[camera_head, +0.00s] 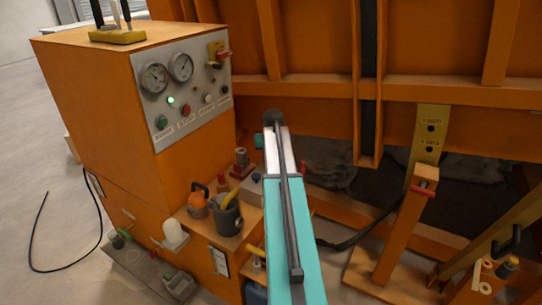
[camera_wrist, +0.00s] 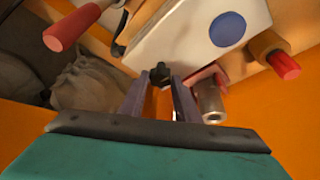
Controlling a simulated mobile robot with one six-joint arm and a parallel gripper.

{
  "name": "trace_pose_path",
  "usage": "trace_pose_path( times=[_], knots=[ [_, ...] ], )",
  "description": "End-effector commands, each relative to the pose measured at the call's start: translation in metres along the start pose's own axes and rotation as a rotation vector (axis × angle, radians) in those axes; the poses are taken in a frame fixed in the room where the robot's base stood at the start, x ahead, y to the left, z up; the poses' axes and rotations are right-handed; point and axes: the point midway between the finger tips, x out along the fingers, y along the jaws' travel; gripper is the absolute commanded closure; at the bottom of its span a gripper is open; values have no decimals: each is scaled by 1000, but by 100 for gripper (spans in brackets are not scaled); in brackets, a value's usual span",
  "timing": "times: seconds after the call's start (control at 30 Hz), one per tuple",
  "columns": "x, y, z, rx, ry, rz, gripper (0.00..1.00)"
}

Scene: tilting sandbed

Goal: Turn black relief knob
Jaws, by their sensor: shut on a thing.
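The black relief knob (camera_wrist: 160,72) shows in the wrist view at the edge of a white block (camera_wrist: 180,38) with a blue disc. My gripper (camera_wrist: 161,85) has its two fingers reaching up to the knob, one on each side, and it is shut on it. The fingers hide part of the knob, so I cannot tell how far it is turned. In the head view my teal arm reaches in beside the orange cabinet, and the knob and fingertips are hidden there.
A silver cylinder (camera_wrist: 209,103) with a red part stands close right of my fingers. A red-ended rod (camera_wrist: 285,66) and a red handle (camera_wrist: 68,29) are nearby. In the head view, an orange cabinet with a gauge panel (camera_head: 182,87), a dark jug (camera_head: 228,215) and a post (camera_head: 405,235) flank my arm.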

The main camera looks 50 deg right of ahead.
Motion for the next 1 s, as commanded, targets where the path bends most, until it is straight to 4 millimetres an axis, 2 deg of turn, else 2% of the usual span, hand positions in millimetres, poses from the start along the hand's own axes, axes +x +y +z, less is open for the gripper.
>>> trace_pose_path(
  times=[0.7, 1.0],
  knots=[
    [0, -5, -3, 504, 0, 210, 93],
    [1, -5, -3, 660, 0, 274, 93]
  ],
)
